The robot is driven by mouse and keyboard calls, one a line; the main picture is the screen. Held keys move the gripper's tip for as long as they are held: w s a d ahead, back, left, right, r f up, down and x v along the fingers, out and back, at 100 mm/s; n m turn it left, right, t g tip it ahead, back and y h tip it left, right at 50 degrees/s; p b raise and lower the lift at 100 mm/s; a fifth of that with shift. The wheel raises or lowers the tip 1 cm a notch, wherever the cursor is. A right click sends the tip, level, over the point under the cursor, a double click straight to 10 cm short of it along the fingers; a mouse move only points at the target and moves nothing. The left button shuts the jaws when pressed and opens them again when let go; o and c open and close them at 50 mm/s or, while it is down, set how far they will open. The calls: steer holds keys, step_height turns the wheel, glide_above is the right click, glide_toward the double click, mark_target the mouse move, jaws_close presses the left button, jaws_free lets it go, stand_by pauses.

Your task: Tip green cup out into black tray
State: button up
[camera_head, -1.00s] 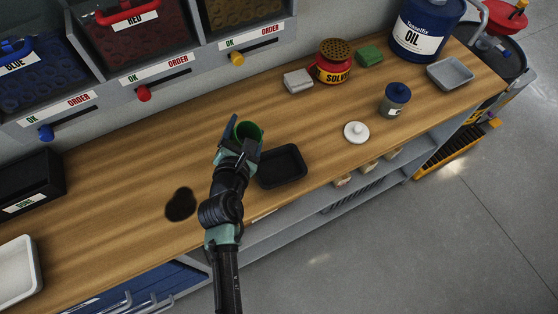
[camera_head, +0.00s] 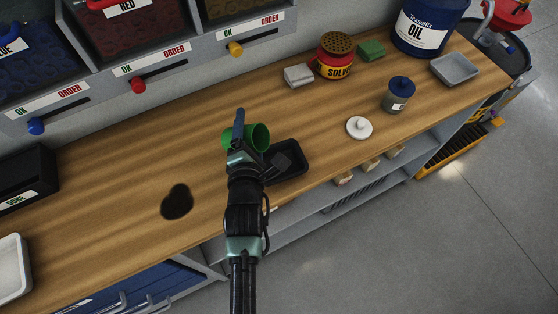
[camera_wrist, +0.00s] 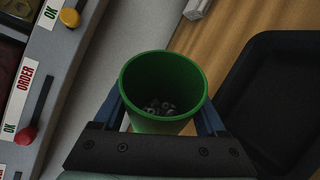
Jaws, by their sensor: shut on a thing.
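My gripper (camera_head: 243,140) is shut on the green cup (camera_head: 258,136) and holds it above the bench, at the left back edge of the black tray (camera_head: 303,168). The cup leans over, its mouth turned to the right, toward the tray side. In the wrist view the cup (camera_wrist: 160,122) sits between my two blue fingers, with several small grey metal pieces lying at its bottom. The tray (camera_wrist: 262,85) shows at the right of the wrist view. My gripper and arm partly hide the tray's left side in the head view.
A dark stain (camera_head: 177,202) lies on the wooden bench (camera_head: 110,200) to the left. Bins with levers (camera_head: 138,86) line the back.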

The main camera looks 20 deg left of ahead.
mark_target(263, 126)
steer(key=shift+f+m+b, duration=0.15)
steer(key=shift+m+b, duration=0.25)
steer(key=shift+b, duration=0.25)
steer(key=shift+d+r+m+y+b, duration=0.15)
steer(key=shift+r+m+y+b, duration=0.25)
steer(key=shift+m+b, duration=0.25)
steer(key=m+b, duration=0.1)
steer(key=d+t+b, duration=0.1)
steer(key=b, duration=0.1)
steer(key=shift+w+d+r+m+y+b, duration=0.15)
steer(key=shift+d+r+m+y+b, duration=0.05)
steer(key=shift+r+m+y+b, duration=0.15)
steer(key=shift+f+b, duration=0.4)
steer(key=shift+b, duration=0.45)
steer(key=shift+d+f+m+t+b, duration=0.25)
steer(key=shift+m+b, duration=0.35)
steer(key=shift+b, duration=0.65)
steer(key=shift+r, duration=0.55)
steer(key=shift+m+b, duration=0.3)
steer(key=shift+w+d+r+m+t+y+b, duration=0.15)
steer(key=shift+d+r+m+t+b, duration=0.25)
steer(key=shift+m+b, duration=0.8)
steer(key=shift+s+d+r+m+t+y+b, duration=0.1)
steer(key=shift+d+r+m+t+y+b, duration=0.15)
steer(key=shift+m+t+b, duration=0.8)
steer(key=shift+a+n+g, duration=0.1)
steer(key=shift+n+g, duration=0.35)
steer(key=shift+g, duration=0.25)
